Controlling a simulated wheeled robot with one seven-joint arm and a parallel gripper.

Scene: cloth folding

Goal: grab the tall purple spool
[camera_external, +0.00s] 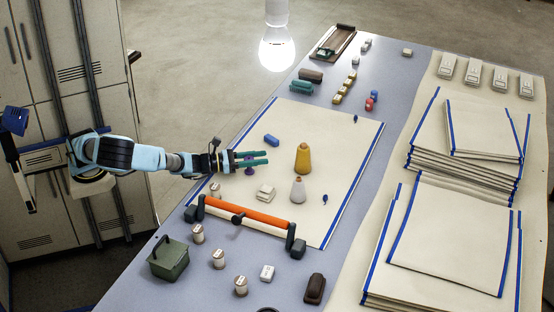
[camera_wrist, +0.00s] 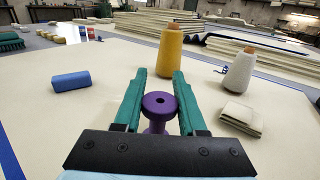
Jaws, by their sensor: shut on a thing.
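The purple spool (camera_wrist: 159,107) stands upright between the two teal fingers of my gripper (camera_wrist: 159,98) in the wrist view. The fingers are closed on its sides, and its round top with a dark centre hole shows between them. In the external view the spool (camera_external: 249,171) shows only in part below the fingers of my gripper (camera_external: 252,160), over the left part of the cream cloth (camera_external: 335,140). Whether its base touches the cloth cannot be told.
A yellow cone (camera_external: 303,159) and a white cone (camera_external: 298,190) stand to the right on the cloth. A blue block (camera_external: 272,140) and a folded cream square (camera_external: 265,192) lie nearby. An orange roller bar (camera_external: 246,215) lies along the near edge. Cloth stacks (camera_external: 450,235) fill the right.

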